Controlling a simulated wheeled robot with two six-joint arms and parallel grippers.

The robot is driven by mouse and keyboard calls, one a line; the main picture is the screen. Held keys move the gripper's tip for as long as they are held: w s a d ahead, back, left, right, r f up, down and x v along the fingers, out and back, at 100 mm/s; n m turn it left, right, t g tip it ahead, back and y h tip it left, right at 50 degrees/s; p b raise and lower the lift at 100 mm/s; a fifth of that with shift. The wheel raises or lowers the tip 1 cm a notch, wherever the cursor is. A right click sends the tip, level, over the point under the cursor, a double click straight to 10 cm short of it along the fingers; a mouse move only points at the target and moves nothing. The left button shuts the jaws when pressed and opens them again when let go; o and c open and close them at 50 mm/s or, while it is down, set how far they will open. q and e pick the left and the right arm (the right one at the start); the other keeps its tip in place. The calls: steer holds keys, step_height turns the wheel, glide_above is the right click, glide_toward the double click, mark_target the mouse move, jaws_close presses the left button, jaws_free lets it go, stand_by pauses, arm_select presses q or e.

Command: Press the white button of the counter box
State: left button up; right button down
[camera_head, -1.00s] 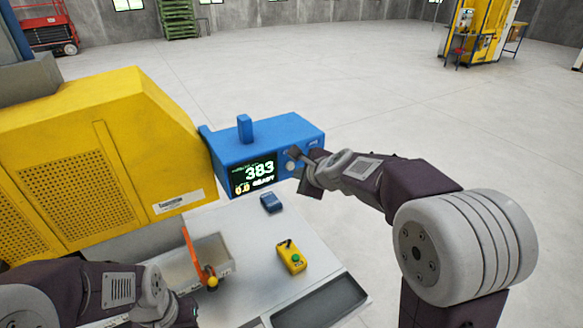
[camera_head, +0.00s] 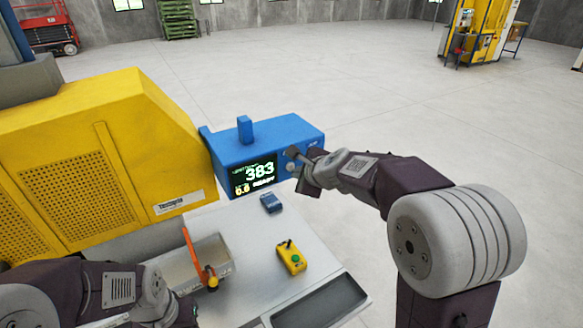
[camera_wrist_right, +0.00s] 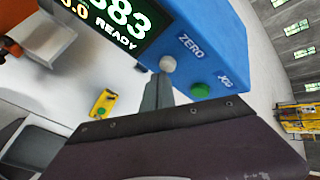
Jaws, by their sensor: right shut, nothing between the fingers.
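The blue counter box (camera_head: 272,136) stands at the back of the white table, with a lit display (camera_head: 254,174) reading 383 and READY. Its white button (camera_wrist_right: 167,63) sits below the word ZERO in the right wrist view, with a green button (camera_wrist_right: 201,90) beside it. My right gripper (camera_wrist_right: 158,92) is shut and empty, its tips just short of the white button in the picture. I cannot tell whether they touch it. In the head view the right gripper (camera_head: 297,157) is at the box's front right. My left arm is low at the left; its fingers are not clear.
A yellow machine (camera_head: 90,150) stands left of the box. On the table are a small blue object (camera_head: 271,203), a yellow box with a green button (camera_head: 291,257) and a tray with an orange lever (camera_head: 192,255). Open floor lies to the right.

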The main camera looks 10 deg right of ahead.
steer(key=shift+w+a, duration=0.15)
steer(key=shift+w, duration=0.3)
stand_by(0.8)
steer(key=shift+s, duration=0.1)
steer(key=shift+s+d, duration=0.25)
steer(key=shift+s, duration=0.5)
steer(key=s, duration=0.1)
steer(key=s+d+b, duration=0.1)
steer(key=s, duration=0.1)
steer(key=s+b, duration=0.1)
steer(key=shift+s+d, duration=0.35)
steer(key=shift+d, duration=0.05)
